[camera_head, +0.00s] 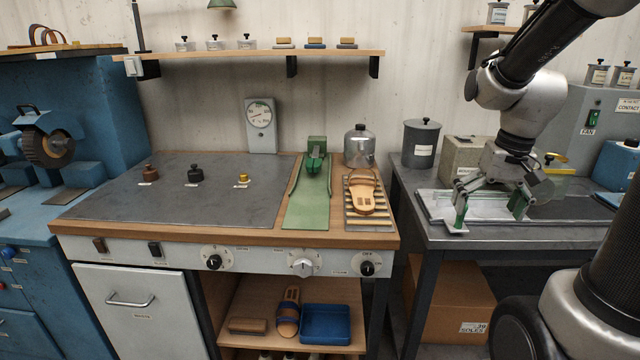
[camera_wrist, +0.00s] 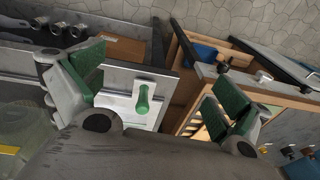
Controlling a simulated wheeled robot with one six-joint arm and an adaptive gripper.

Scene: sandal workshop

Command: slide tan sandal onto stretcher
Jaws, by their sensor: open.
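The tan sandal (camera_head: 368,199) lies on a slatted rack (camera_head: 352,222) at the right end of the workbench. The green stretcher (camera_head: 315,158) stands left of it, at the back of a green strip (camera_head: 308,205); nothing is on it. My gripper (camera_head: 491,208) is open and empty over the grey table on the right, well right of the sandal. Its green finger pads are wide apart above a white tray (camera_head: 437,208). In the wrist view, a green handle on a white plate (camera_wrist: 118,103) shows between the fingers. The sandal cannot be made out there.
A brown sandal with a blue strap (camera_head: 288,314) and a blue tray (camera_head: 326,323) are on the lower shelf. The left worktop (camera_head: 190,212) is mostly clear.

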